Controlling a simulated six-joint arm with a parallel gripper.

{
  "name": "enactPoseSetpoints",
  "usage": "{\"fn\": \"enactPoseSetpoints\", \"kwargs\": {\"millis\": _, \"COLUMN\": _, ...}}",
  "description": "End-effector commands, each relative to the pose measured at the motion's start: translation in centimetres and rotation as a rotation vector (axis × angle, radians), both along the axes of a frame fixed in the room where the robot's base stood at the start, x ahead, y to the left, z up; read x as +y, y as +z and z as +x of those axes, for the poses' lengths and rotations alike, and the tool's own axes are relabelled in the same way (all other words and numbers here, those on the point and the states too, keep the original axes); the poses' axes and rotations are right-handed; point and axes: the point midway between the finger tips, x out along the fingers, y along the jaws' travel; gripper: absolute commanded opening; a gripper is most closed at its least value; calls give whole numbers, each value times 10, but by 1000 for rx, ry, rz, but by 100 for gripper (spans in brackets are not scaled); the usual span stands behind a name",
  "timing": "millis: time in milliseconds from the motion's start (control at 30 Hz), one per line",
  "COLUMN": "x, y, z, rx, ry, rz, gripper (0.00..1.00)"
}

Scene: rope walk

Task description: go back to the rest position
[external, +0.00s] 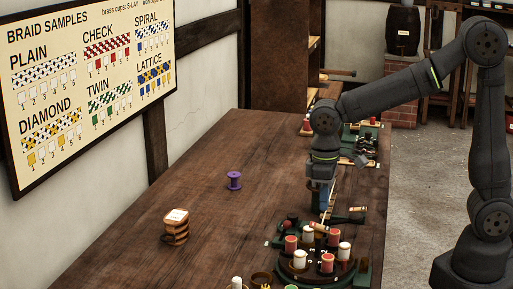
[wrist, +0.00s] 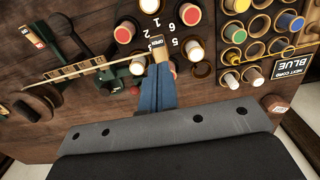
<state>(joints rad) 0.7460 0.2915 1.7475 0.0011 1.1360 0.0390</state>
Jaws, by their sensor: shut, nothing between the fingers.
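My gripper (external: 323,208) points down over the right part of the bench, just behind the round stand with bobbins. Its blue fingers (wrist: 158,72) are together with nothing between them in the wrist view. The fingertips are close to a small tag marked OPEN (wrist: 156,44); I cannot tell whether they touch it. My arm reaches in from the right, bent at the elbow. The rest position is not marked in either view.
A round dark green stand (external: 312,277) holds red and white bobbins. A purple spool (external: 234,180) and a stacked wooden block (external: 176,226) stand on the bench (external: 205,205). A rack of coloured bobbins (wrist: 260,45) is right in the wrist view. The bench's middle is mostly clear.

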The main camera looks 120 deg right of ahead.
Motion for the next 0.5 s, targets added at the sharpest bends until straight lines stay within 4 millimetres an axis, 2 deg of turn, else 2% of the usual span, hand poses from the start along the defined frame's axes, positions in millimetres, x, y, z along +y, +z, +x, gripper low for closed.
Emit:
{"fn": "enactPoseSetpoints", "kwargs": {"millis": 333, "x": -13, "y": -1, "z": 13, "rx": 134, "ry": 0, "rz": 135, "gripper": 0}}
{"fn": "enactPoseSetpoints", "kwargs": {"millis": 500, "x": -18, "y": 31, "z": 18, "rx": 134, "ry": 0, "rz": 136, "gripper": 0}}
